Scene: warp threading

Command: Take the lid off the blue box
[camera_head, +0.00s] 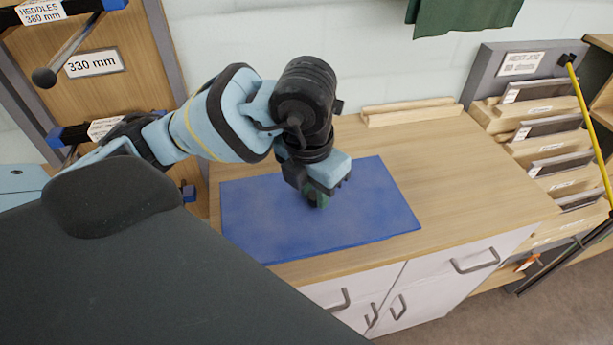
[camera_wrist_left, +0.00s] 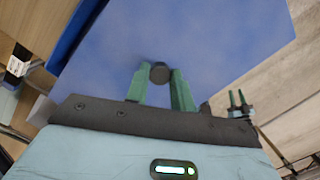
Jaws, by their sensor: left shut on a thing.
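The blue box's lid (camera_head: 375,205) shows as a flat blue rectangle over the wooden counter, and it fills much of the left wrist view (camera_wrist_left: 215,40). A dark round knob (camera_wrist_left: 159,72) stands on it. My left gripper (camera_head: 318,198) reaches down over the lid's middle, its green fingers (camera_wrist_left: 160,85) shut on the knob. The box's walls are hard to make out, and I cannot tell whether the lid is raised. My right gripper (camera_wrist_left: 238,99) shows small at the right of the left wrist view, its green fingers apart and empty; the head view does not show it.
The wooden counter (camera_head: 455,180) is clear to the lid's right. Pale wooden strips (camera_head: 410,112) lie along its back. A labelled slotted rack (camera_head: 545,140) stands at right with a yellow rod (camera_head: 590,120) nearby. A wooden heddle rack (camera_head: 110,90) stands at left.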

